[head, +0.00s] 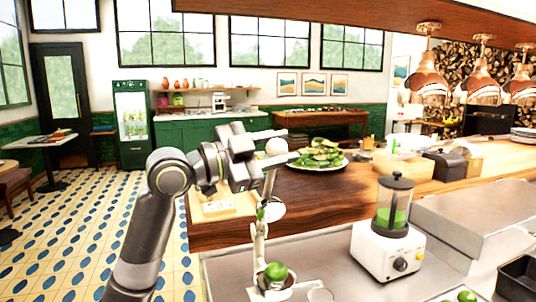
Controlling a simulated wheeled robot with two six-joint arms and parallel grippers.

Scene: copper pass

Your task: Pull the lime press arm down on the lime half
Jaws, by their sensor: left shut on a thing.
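The white lime press (259,246) stands upright on the metal counter at bottom centre. Its arm (268,186) points up, with a pale ball knob (276,147) at the top. My left gripper (275,146) comes in from the left and is shut on the knob, with one finger on each side. A white round part (273,209) sits beside the arm's lower end. A green lime piece (276,272) rests low on the press; whether it is a half is hard to tell. My right gripper is out of view.
A blender (388,235) with green contents stands right of the press. A clear glass (320,295) is close to the press base. More limes (466,297) lie at the bottom right edge. A plate of greens (318,157) sits on the wooden counter behind. Copper lamps (428,78) hang at upper right.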

